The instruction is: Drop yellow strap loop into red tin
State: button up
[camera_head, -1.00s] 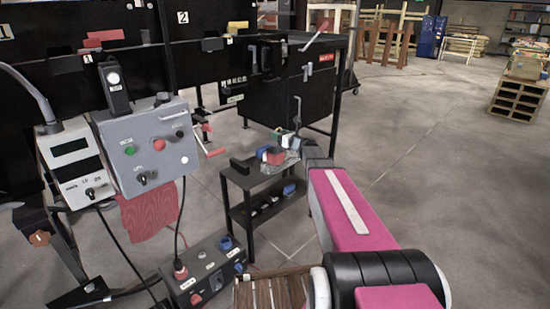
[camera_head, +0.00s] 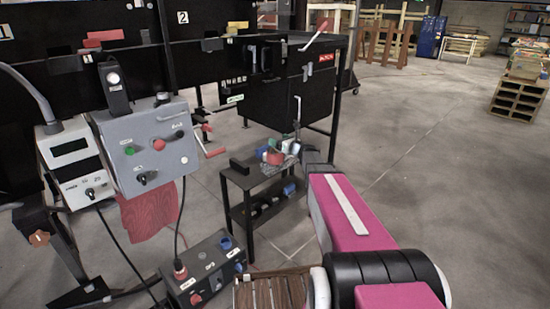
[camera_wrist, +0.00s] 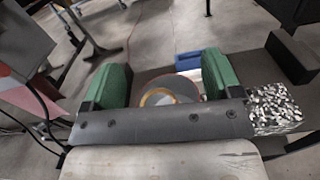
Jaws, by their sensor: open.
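In the wrist view, my gripper (camera_wrist: 160,88) is open, its two green finger pads wide apart. Between and beyond the pads is a round grey thing with a yellow-orange ring (camera_wrist: 158,97) at its near edge, partly hidden by the gripper's palm. I cannot tell whether this ring is the yellow strap loop. In the head view, a red thing (camera_head: 273,157), perhaps the red tin, is among small items on the black stand (camera_head: 240,181). My gripper is over that stand at the end of my pink arm; its fingers are hard to make out there.
A speckled black-and-white block (camera_wrist: 273,108) lies right of the gripper, with a black block (camera_wrist: 292,56) behind it. A blue item (camera_wrist: 187,62) is beyond the fingers. A grey control box (camera_head: 150,150) stands left of the stand. Open floor (camera_head: 430,180) is at right.

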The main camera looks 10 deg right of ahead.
jog(key=shift+s, duration=0.1)
jog(key=v, duration=1)
jog(key=shift+s+d, duration=0.2)
jog(key=s+a+f+n+g+h, duration=0.1)
jog(key=s+a+f+n+g, duration=0.4)
jog(key=s+n, duration=0.3)
jog(key=s+a+f+n+g+h, duration=0.1)
jog(key=s+a+f+n+g, duration=0.5)
jog(key=n, duration=0.3)
jog(key=s+d+f+n+g+h, duration=0.1)
jog(key=s+d+f+n+h, duration=0.1)
jog(key=s+n+h, duration=0.2)
jog(key=s+d+f+n+g+h, duration=0.2)
jog(key=s+n+h, duration=0.2)
jog(key=s+n, duration=0.4)
jog(key=shift+s+d+n+g+h, duration=0.3)
jog(key=shift+s+n, duration=0.1)
jog(key=shift+s, duration=0.4)
